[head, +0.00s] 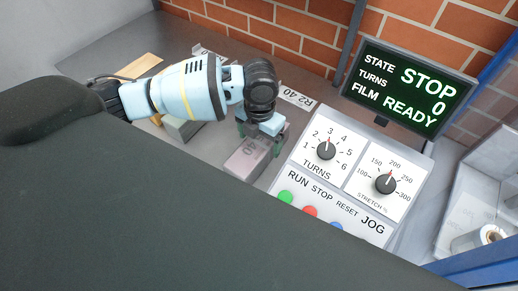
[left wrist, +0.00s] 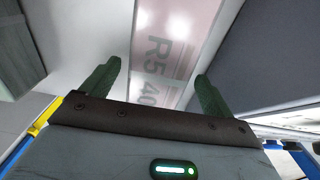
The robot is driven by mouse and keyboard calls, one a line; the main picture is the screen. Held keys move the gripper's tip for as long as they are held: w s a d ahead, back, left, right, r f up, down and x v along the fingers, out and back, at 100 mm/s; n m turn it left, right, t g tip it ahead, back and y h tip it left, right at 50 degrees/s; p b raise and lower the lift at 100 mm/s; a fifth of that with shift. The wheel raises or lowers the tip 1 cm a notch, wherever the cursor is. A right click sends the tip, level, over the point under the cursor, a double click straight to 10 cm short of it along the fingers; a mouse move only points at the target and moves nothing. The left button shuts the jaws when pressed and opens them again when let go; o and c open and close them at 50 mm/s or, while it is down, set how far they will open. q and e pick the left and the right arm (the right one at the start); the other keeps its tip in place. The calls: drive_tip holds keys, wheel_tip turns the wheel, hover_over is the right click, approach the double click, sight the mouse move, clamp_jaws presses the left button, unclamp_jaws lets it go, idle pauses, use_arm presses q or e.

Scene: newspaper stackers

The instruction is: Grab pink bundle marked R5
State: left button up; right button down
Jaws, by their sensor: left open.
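My left gripper (head: 262,132) is over the bundle's far end. In the left wrist view its two green fingers (left wrist: 157,82) are open, one on each side of the bundle, with gaps between fingers and bundle. Whether the fingers reach below its top face cannot be told. My right gripper is not in view.
A control panel (head: 318,180) with dials and buttons stands right of the bundle. A screen (head: 410,88) reading STOP stands behind it. An "R2 40" label (head: 294,98) lies at the back.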

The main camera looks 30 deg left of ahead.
sight(259, 143)
use_arm(q)
drive_tip(key=shift+s+f, duration=0.2)
drive_tip(key=shift+f, duration=2.3)
drive_tip(key=c, duration=1.6)
drive_tip(key=shift+w+r, duration=0.1)
drive_tip(key=shift+c, duration=1.2)
drive_tip(key=shift+r, duration=0.1)
wheel_tip(259, 143, up, 10)
drive_tip(key=shift+f+p, duration=0.1)
drive_tip(key=shift+p, duration=0.25)
